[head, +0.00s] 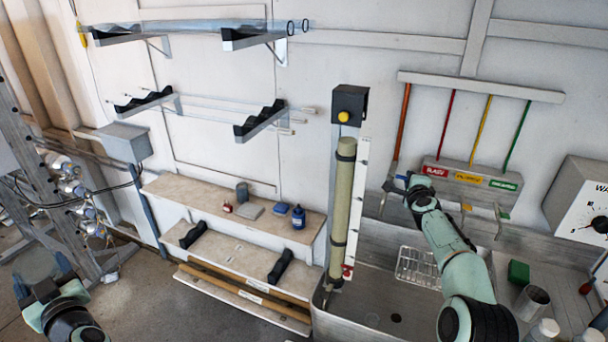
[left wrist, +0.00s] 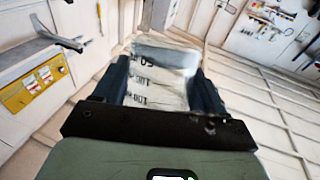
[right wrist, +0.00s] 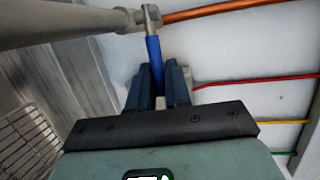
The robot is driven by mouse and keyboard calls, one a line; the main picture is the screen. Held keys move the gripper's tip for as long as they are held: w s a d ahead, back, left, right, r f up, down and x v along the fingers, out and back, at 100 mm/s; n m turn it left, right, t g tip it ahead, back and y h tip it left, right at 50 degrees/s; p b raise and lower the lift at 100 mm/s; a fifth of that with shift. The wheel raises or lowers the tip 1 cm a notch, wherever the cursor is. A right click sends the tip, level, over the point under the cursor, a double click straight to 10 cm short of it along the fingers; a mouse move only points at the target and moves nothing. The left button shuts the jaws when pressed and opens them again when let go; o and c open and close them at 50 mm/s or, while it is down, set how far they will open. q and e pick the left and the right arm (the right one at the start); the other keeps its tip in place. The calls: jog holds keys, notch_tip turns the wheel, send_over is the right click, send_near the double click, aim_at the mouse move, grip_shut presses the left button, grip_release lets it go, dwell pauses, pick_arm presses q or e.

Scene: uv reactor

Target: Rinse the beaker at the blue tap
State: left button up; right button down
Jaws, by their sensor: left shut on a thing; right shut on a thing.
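The clear beaker with dark printed marks (left wrist: 160,82) is between the fingers of my left gripper (left wrist: 165,90) in the left wrist view. In the head view my left gripper (head: 45,288) is at the lower left, over the floor and well away from the sink; the beaker (head: 38,266) is faint there. My right gripper (right wrist: 158,85) is shut on the blue tap lever (right wrist: 154,55) below the orange pipe. In the head view my right gripper (head: 410,184) is at the blue tap (head: 391,186) above the metal sink (head: 350,310). I cannot make out any water.
A tall greenish column (head: 343,210) stands at the sink's left end. A wire rack (head: 418,266) lies in the sink. A green block (head: 518,272) and metal cup (head: 532,300) stand at right. A shelf (head: 170,192) holds small bottles. Red, yellow and green pipes run beside the orange one.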

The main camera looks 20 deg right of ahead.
pick_arm(q)
jog(key=shift+s+f, duration=0.15)
jog(key=shift+f, duration=0.25)
pick_arm(e)
jog(key=shift+w+d+f+n+y, duration=0.15)
jog(key=shift+d+n+y, duration=0.15)
jog(key=shift+n+y, duration=0.15)
pick_arm(q)
jog(key=shift+a, duration=0.1)
pick_arm(e)
jog(key=shift+w+r+n+t+y, duration=0.25)
jog(key=shift+n+t+y, duration=0.15)
jog(key=shift+n+y, duration=0.25)
pick_arm(q)
jog(key=shift+f, duration=0.1)
pick_arm(e)
jog(key=c, duration=1.1)
grip_release()
jog(key=shift+c, duration=0.2)
jog(key=shift+f, duration=0.1)
